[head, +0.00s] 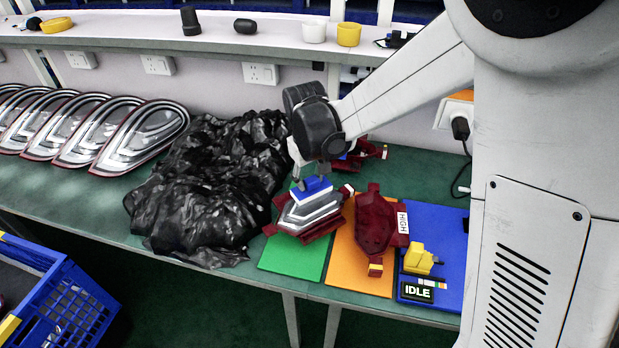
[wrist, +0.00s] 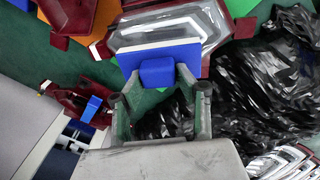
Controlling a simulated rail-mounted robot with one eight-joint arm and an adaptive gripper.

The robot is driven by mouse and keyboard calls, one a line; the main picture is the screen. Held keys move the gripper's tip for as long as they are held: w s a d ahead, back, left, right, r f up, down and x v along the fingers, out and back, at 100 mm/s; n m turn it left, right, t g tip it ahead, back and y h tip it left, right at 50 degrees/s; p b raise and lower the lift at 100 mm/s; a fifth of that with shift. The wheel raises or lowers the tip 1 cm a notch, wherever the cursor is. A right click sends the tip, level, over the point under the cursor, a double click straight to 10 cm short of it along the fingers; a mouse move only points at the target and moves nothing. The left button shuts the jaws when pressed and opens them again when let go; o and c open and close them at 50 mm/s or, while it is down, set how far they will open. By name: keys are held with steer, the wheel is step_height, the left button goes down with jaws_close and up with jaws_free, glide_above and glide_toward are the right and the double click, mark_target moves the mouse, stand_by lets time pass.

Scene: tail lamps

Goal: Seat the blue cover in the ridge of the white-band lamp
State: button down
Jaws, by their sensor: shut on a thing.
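The blue cover (head: 312,188) is in my gripper (head: 311,177), right at the upper edge of a lamp (head: 309,212). This lamp has a clear grey lens in a dark red holder over the green mat. In the wrist view the cover (wrist: 157,52) is a wide blue plate with a raised block between my two fingers (wrist: 158,76). It overlaps the near edge of the lamp lens (wrist: 188,20). A small white band (head: 347,189) shows at the holder's upper right. The ridge is hidden under the cover; I cannot tell whether the cover is seated.
A dark red part (head: 375,222) sits on the orange mat (head: 344,262), close right. A yellow part (head: 420,259) and an IDLE display (head: 417,291) are on the blue mat (head: 448,230). Crumpled black plastic (head: 205,185) lies left. Another red fixture (head: 362,154) stands behind.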

steer(key=shift+f+b, duration=0.2)
steer(key=shift+b, duration=0.1)
steer(key=shift+f+b, duration=1.05)
steer(key=shift+f, duration=0.1)
steer(key=shift+f, duration=0.1)
steer(key=c, duration=1.2)
jaws_free()
steer(key=shift+o, duration=0.2)
steer(key=r, duration=0.4)
steer(key=s+r, duration=0.1)
steer(key=r, duration=0.7)
steer(key=shift+s+a, duration=0.15)
steer(key=shift+a, duration=0.1)
